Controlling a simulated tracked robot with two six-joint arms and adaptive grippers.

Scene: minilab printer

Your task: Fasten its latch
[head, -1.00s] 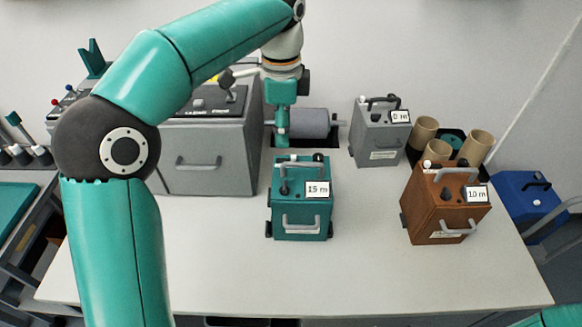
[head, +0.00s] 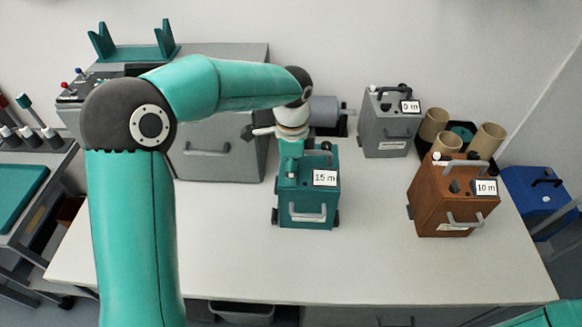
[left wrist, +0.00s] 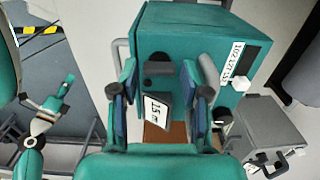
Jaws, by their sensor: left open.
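The teal box (head: 306,208) with a "15 m" card stands upright on the table, with a grey handle on its front. My left gripper (head: 291,168) is over the left part of its top, and the arm partly hides the lid there. In the left wrist view the teal box (left wrist: 195,35) fills the middle. The open left fingers (left wrist: 160,88) stand either side of a dark fitting (left wrist: 158,69) on the box and the "15 m" card. I cannot tell which fitting is the latch, or whether the fingers touch it. My right gripper (left wrist: 65,86) shows small at the left.
A large grey machine (head: 215,160) is to the left. The front of the table (head: 380,270) is clear.

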